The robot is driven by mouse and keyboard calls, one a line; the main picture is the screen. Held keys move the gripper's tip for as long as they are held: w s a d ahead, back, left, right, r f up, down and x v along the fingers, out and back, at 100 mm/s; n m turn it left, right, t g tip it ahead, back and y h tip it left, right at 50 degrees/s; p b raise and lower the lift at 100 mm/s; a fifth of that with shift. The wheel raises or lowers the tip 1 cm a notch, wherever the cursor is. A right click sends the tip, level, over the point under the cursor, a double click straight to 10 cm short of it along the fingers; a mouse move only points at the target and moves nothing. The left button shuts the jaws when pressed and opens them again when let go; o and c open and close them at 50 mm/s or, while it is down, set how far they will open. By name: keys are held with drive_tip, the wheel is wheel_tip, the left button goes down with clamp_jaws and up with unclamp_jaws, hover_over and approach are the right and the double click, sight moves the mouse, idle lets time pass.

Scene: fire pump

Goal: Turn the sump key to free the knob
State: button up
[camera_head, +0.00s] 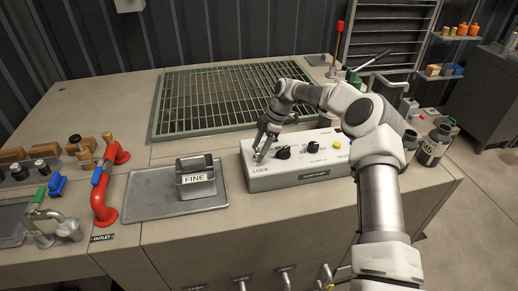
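The sump control box (258,182), a pale slanted panel, stands on the bench right of centre. "LOCK" is printed at its left end and "TEST" at its right. A black knob (283,153) sits right of the lock, and a second dark knob (313,147) sits farther right. A yellow button (337,144) is near the right end. My gripper (261,152) points down at the lock end, just left of the first knob. Its fingertips are at or very near the panel. The key cannot be made out there, and the finger gap is too small to judge.
A green-framed grating (215,100) lies behind the box. A metal holder marked FINE (196,180) stands on a grey plate to the left. A red outlet pipe (104,190) rises farther left. Bottles (434,146) stand at the right, beside my arm.

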drive_tip(key=v, duration=1.7)
drive_tip(key=shift+r+p, duration=0.25)
drive_tip(key=shift+p, duration=0.1)
drive_tip(key=s+a+r+m+t+h, duration=0.3)
drive_tip(key=s+r+m, duration=0.5)
drive_tip(key=s+r, duration=0.75)
drive_tip(key=s+d+f+m+t, duration=0.1)
drive_tip(key=s+d+m, duration=0.2)
drive_tip(key=s, duration=0.5)
drive_tip(key=s+d+f+m+t+h, duration=0.1)
drive_tip(key=s+d+f+m, duration=0.1)
drive_tip(key=s+m, duration=0.3)
drive_tip(key=s+d+f+m+t, duration=0.1)
drive_tip(key=s+d+m, duration=0.3)
drive_tip(key=s, duration=0.9)
drive_tip(key=shift+f+t, duration=0.3)
drive_tip(key=shift+f, duration=0.35)
